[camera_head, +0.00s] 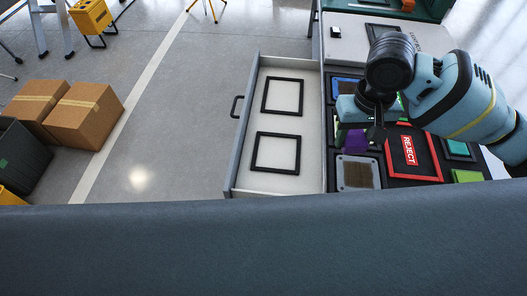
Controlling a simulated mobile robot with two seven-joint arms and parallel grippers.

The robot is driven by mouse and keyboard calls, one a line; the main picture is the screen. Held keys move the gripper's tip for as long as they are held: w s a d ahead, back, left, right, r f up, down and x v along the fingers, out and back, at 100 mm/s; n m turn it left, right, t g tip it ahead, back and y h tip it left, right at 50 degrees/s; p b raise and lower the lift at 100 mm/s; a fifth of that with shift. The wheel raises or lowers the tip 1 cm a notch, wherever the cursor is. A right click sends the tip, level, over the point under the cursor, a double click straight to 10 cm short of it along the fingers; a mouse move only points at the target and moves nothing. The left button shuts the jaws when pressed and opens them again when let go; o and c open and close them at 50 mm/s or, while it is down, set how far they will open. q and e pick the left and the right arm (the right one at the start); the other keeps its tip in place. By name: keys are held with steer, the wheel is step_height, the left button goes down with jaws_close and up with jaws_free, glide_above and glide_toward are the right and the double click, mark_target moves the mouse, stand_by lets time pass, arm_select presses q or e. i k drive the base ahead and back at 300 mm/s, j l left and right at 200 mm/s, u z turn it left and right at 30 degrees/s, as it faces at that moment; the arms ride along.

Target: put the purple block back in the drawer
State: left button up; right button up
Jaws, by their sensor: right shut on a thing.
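The purple block (355,140) shows just under my right gripper (368,132), at the left part of the worktop. My right gripper is shut on it, and the hand and wrist hide part of the block. I cannot tell whether the block touches the worktop or is lifted. The drawer (306,126) stands open to the left of the worktop. Two empty black square frames, an upper one (265,96) and a lower one (254,153), lie on its pale floor. My left gripper is not in view.
On the worktop are a red-framed REJECT tray (437,165), a grey tray with a brown pad (345,181) and a green block (466,176). Cardboard boxes (88,115) stand on the floor at the left. The floor left of the drawer is clear.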

mark_target(277, 153)
steer(key=u, duration=1.2)
steer(key=k+l, duration=0.2)
steer(key=l, duration=0.2)
steer(key=k+l, duration=0.2)
steer(key=l, duration=0.15)
steer(key=l+u, duration=0.05)
